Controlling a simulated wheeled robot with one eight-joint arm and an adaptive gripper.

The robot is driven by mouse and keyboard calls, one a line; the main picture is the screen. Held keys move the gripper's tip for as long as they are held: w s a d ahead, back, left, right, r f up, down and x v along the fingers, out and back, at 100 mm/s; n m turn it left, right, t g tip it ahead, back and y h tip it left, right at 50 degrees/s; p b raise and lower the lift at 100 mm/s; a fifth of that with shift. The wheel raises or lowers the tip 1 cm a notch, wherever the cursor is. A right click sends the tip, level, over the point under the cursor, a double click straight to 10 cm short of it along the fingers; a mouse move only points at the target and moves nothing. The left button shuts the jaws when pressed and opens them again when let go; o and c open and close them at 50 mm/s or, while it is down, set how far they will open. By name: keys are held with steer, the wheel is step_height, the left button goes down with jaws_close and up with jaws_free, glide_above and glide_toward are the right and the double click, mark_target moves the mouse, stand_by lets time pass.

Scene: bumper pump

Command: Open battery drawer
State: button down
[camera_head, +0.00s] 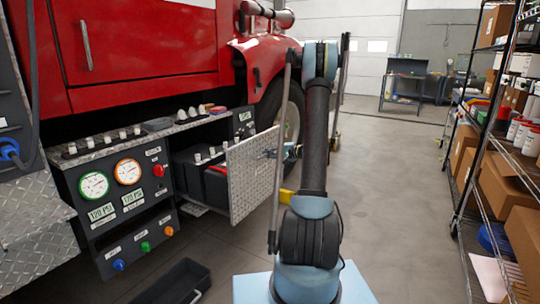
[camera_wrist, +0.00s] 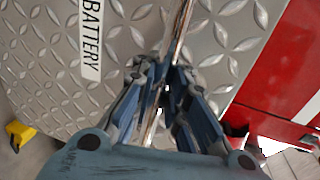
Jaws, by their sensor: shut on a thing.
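The battery drawer has a diamond-plate metal front (camera_head: 252,172), which stands well out from the red truck's side. Dark boxes with some red, which look like batteries (camera_head: 216,184), show in the opening behind it. In the wrist view the drawer front (camera_wrist: 130,42) fills most of the picture and bears a white BATTERY label (camera_wrist: 91,40). A shiny metal bar handle (camera_wrist: 181,28) runs down it between my fingers. My gripper (camera_wrist: 170,78) is shut on this handle. In the head view my gripper (camera_head: 286,153) is at the drawer front's right side, partly hidden by my arm.
Left of the drawer is a pump panel (camera_head: 120,200) with gauges and coloured knobs. A black tray (camera_head: 178,282) lies on the floor at front. Shelving with boxes (camera_head: 505,165) stands along the right. Open floor (camera_head: 385,180) lies between my arm and the shelving.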

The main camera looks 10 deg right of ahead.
steer(key=shift+w, duration=0.1)
steer(key=c, duration=1.6)
jaws_free()
steer(key=shift+d, duration=0.1)
steer(key=v, duration=1.2)
steer(key=shift+f, duration=0.15)
